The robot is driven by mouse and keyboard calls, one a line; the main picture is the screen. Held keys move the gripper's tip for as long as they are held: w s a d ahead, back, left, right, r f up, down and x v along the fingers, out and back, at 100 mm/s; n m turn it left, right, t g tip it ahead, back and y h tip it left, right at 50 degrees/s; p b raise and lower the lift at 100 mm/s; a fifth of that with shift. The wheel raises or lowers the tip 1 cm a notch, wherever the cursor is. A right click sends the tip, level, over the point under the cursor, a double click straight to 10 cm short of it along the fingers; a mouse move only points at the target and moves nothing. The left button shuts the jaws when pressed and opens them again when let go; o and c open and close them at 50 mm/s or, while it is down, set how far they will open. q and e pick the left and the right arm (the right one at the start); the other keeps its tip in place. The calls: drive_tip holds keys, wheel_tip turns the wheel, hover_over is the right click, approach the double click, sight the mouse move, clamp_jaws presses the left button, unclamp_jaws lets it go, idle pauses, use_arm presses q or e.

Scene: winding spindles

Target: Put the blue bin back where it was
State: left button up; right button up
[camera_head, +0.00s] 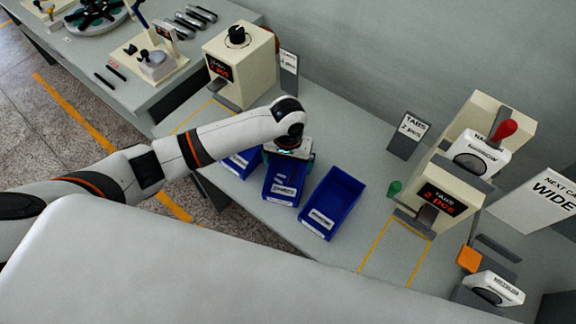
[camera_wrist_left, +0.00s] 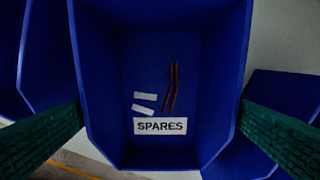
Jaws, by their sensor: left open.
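Three blue bins stand in a row on the grey table. The middle bin (camera_head: 283,184) is directly below my left gripper (camera_head: 288,160), whose body hides its back part. In the left wrist view a blue bin labelled SPARES (camera_wrist_left: 150,85) fills the middle; two white pieces (camera_wrist_left: 145,103) and thin brown strips (camera_wrist_left: 171,85) lie in it. My left gripper is open, with one dark green finger (camera_wrist_left: 40,140) on each side of this bin; I cannot tell whether they touch its walls. My right gripper is not in view.
The left bin (camera_head: 236,163) and right bin (camera_head: 332,200) stand close on either side. A cream dispenser (camera_head: 240,65) stands behind, and another (camera_head: 455,175) at the right with a TABS sign (camera_head: 409,134). Yellow lines (camera_head: 374,245) mark bare table before the right dispenser.

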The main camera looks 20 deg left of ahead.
use_arm(q)
wheel_tip(320, 180, up, 9)
drive_tip(key=shift+b, duration=0.3)
idle(0.4)
